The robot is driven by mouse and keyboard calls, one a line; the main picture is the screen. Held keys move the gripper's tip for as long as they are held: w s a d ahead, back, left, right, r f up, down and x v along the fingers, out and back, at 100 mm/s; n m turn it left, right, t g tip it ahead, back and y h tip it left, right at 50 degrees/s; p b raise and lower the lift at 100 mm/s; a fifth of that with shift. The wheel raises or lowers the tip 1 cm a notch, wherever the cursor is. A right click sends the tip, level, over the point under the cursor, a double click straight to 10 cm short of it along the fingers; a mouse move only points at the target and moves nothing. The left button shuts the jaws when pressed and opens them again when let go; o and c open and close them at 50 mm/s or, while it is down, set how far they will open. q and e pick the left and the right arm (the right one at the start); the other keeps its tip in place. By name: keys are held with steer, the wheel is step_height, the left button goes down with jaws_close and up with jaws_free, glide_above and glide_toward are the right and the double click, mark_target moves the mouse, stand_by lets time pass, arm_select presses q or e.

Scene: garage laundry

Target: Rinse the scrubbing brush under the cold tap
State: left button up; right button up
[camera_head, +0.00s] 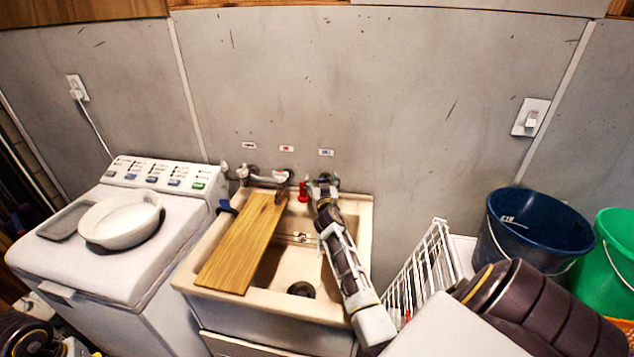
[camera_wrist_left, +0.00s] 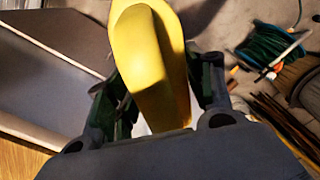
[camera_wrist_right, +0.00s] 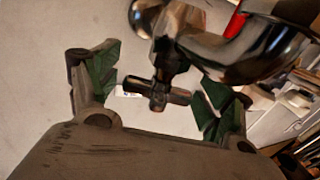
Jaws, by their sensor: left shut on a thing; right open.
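The scrubbing brush (camera_wrist_left: 155,65), a smooth yellow body in the left wrist view, is held between the fingers of my left gripper (camera_wrist_left: 160,95). Its bristles are not visible there. My left arm is low at the left edge of the head view, away from the sink (camera_head: 365,235). My right gripper (camera_head: 322,183) is at the back of the sink, below the blue label (camera_head: 326,152). In the right wrist view its open fingers stand either side of a dark cross-shaped tap handle (camera_wrist_right: 160,92). Whether they touch it is unclear. Metal tap pipework (camera_wrist_right: 245,55) shows beyond.
A wooden board (camera_head: 243,245) lies across the sink's left part. A washing machine (camera_head: 110,265) with a white basin (camera_head: 120,220) stands left. A white rack (camera_head: 420,270), a blue bucket (camera_head: 530,240) and a green bucket (camera_head: 618,250) are right. The right basin part is partly open.

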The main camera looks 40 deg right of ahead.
steer(key=v, duration=1.2)
stand_by(0.6)
steer(key=shift+a+f, duration=0.1)
stand_by(0.6)
